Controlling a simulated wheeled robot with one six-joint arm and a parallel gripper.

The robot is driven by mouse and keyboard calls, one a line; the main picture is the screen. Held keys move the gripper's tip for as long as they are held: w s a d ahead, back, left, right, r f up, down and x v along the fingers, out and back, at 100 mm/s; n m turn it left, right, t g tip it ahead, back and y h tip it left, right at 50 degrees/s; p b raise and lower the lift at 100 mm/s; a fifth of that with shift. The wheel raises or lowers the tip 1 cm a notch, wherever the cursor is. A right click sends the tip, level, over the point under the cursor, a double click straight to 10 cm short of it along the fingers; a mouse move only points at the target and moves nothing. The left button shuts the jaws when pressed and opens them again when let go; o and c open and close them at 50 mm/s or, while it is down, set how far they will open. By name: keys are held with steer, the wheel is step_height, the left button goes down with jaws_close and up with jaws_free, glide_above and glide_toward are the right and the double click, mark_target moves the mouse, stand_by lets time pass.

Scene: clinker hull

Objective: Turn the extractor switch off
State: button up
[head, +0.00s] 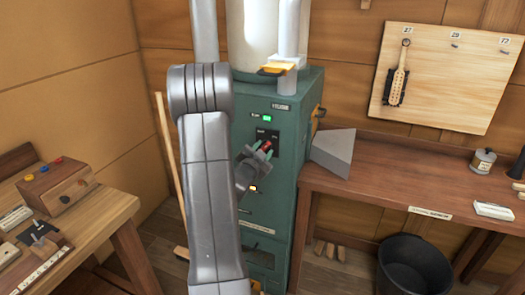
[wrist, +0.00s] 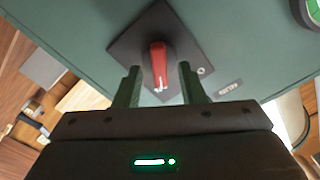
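The extractor is a green cabinet (head: 284,205) in the middle of the head view. Its switch, a red lever (wrist: 158,58) on a dark square plate (wrist: 128,44), shows in the wrist view. The red lever also shows small in the head view (head: 267,144). An "O" mark is on the plate, right of the lever; the lever does not point at it. My gripper (wrist: 159,69) is open, with one finger on each side of the lever and visible gaps. Contact in depth is hard to tell. A green lamp (head: 267,118) is lit above the switch.
A grey hood (head: 334,152) stands right of the cabinet on a wooden bench (head: 400,185). A black bucket (head: 413,265) is under the bench. A workbench with a button box (head: 57,187) stands at left.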

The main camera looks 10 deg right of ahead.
jaws_close()
steer(key=shift+f+n+b, duration=0.1)
steer(key=shift+n+b, duration=0.55)
steer(key=shift+n, duration=0.35)
steer(key=n, duration=0.3)
steer(key=shift+a+n+b, duration=0.1)
steer(key=shift+n+b, duration=0.25)
steer(key=shift+n, duration=0.05)
steer(key=n, duration=0.5)
steer(key=shift+w+a+n, duration=0.1)
steer(key=shift+n, duration=0.6)
